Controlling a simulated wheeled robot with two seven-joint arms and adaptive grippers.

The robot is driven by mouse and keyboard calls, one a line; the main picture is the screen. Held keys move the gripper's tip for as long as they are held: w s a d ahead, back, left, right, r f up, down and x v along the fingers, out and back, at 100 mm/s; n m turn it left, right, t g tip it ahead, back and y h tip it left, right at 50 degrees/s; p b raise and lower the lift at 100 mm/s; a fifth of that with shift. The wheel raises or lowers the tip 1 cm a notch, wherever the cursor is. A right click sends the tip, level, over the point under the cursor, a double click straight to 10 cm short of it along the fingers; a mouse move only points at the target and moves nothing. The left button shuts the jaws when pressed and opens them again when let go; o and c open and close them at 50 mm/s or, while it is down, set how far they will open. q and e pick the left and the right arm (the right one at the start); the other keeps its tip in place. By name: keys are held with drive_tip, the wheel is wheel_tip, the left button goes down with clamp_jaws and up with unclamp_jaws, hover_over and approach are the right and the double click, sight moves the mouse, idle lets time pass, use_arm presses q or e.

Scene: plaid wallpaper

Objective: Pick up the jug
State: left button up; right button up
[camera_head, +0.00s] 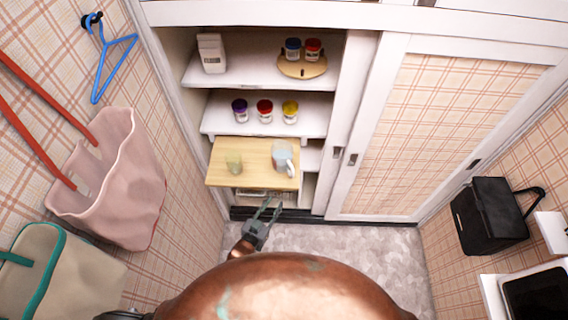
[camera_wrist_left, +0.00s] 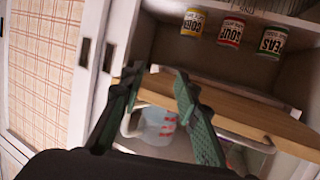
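The jug (camera_head: 282,157) is a pale clear vessel with a handle, on the right part of a wooden pull-out board (camera_head: 225,178) in the open cupboard. In the left wrist view, which looks turned over, the jug (camera_wrist_left: 158,126) shows red marks and a pale handle, partly behind my fingers. My left gripper (camera_head: 266,208) is open and empty in front of the board's near edge, below the jug in the head view. Its spread fingers (camera_wrist_left: 157,74) frame part of the board and jug in the wrist view. My right gripper is not in view.
Several cans (camera_head: 265,112) and a white carton (camera_head: 212,53) stand on shelves behind. A sliding door (camera_head: 440,140) covers the cupboard's right side. A pink bag (camera_head: 120,185) hangs at left; the carpet (camera_head: 345,250) is clear.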

use_arm(q)
drive_tip(key=t+h, duration=0.2)
approach(292, 173)
drive_tip(key=w+d+f, duration=0.1)
drive_tip(key=w+f, duration=0.1)
drive_tip(key=w, duration=0.1)
drive_tip(key=shift+w+d+r+m+b, duration=0.3)
drive_tip(key=shift+w+d+r+b, duration=0.15)
drive_tip(key=shift+w+d+r, duration=0.35)
drive_tip(key=x, duration=0.5)
drive_tip(key=shift+w+f, duration=0.15)
drive_tip(key=shift+w, duration=0.1)
drive_tip(key=shift+c, duration=0.7)
clamp_jaws()
